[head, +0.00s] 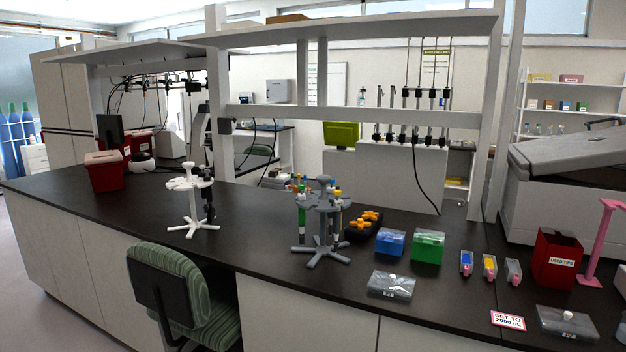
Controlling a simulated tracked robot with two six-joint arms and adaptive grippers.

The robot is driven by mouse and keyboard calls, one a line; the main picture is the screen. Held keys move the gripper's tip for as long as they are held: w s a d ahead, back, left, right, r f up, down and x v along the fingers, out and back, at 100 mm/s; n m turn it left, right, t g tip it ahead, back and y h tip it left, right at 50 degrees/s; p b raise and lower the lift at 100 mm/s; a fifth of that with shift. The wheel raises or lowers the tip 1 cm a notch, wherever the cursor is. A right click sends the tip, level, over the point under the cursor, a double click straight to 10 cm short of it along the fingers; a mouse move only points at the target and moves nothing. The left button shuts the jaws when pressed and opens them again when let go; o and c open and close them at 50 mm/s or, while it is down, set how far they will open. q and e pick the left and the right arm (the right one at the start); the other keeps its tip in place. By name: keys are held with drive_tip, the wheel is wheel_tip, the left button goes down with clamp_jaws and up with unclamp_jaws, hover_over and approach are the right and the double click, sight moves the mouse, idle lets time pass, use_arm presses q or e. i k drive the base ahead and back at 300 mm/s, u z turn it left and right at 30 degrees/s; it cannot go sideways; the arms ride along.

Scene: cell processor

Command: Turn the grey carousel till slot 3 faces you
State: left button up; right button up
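The grey carousel (323,205) stands on the black bench right of centre in the head view. It has a star-shaped foot, a round top with a knob, and several pipettes hanging around its rim. A green-marked pipette hangs at its left front and one with a yellow part at its right. The slot numbers are too small to read, so I cannot tell which slot faces me. Neither of my grippers shows in the view.
A white carousel (191,203) stands to the left. A black rack with orange caps (364,224), a blue box (390,242) and a green box (428,246) stand close right. A clear-lidded box (391,284) lies in front. A chair (170,295) stands at the bench's front.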

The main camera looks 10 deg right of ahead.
sight(319, 198)
drive_tip(key=z, duration=0.1)
drive_tip(key=i, duration=0.9)
drive_tip(key=u, duration=0.2)
drive_tip(key=k, duration=0.8)
drive_tip(key=z, duration=0.2)
drive_tip(key=i, duration=0.65)
drive_tip(key=u, duration=0.05)
